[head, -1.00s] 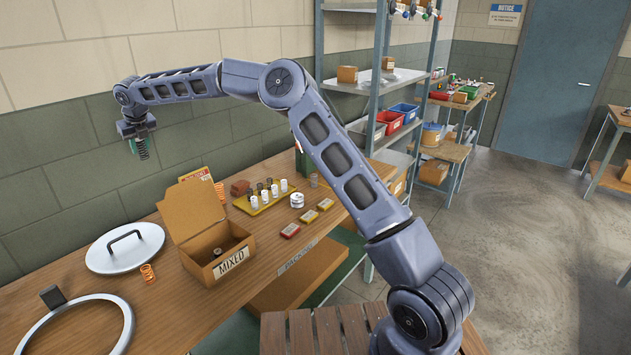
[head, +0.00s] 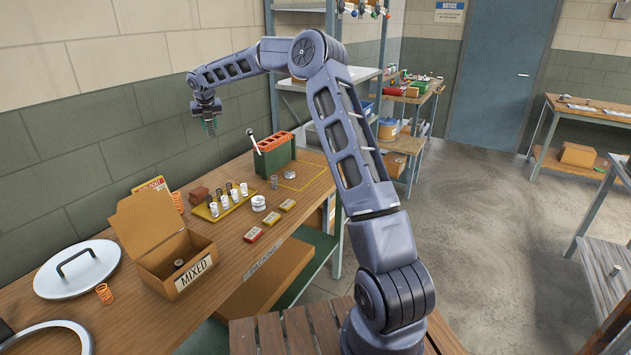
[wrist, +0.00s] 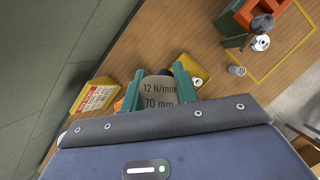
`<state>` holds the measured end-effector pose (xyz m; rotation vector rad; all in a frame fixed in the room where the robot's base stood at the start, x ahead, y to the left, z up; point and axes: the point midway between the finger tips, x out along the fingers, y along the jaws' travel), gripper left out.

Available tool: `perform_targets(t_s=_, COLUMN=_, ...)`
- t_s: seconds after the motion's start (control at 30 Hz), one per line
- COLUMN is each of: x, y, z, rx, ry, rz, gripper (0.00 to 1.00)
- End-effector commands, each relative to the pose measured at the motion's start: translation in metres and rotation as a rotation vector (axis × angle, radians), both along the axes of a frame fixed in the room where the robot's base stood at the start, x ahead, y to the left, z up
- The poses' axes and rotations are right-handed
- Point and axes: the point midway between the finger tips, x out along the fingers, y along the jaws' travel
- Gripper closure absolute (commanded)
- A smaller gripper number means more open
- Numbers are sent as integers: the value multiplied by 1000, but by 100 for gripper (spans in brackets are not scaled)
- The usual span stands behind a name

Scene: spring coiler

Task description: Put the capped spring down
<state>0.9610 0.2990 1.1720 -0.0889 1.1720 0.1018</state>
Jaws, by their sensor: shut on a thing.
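My gripper (head: 209,118) hangs high over the back of the wooden bench, near the wall. In the wrist view its two green fingers (wrist: 159,72) are shut on the capped spring (wrist: 159,92), a greyish-tan piece marked "12 N/mm 70 mm". In the head view the spring is small and dark beneath the wrist, and its coils are hard to make out. It is clear of the bench top. A yellow outlined square (head: 322,172) is marked on the bench to the right; it also shows in the wrist view (wrist: 271,78).
A yellow tray (head: 214,213) holds several small cylinders. A "MIXED" carton (head: 183,280), a round lid (head: 50,281), a white-topped tin (head: 258,203) and small boxes (head: 253,235) occupy the bench.

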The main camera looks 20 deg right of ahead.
Motion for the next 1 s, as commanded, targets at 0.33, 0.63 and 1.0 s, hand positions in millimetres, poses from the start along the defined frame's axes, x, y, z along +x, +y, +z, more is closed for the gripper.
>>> perform_targets(t_s=0.33, x=27, y=-155, z=-2, rx=2, ry=-1, rz=-235, gripper=93)
perform_targets(t_s=0.63, x=27, y=-287, z=-5, rx=7, ry=1, rz=-439, gripper=93)
perform_targets(t_s=1.0, x=7, y=-411, z=-8, rx=15, ry=-1, rz=-642, gripper=93)
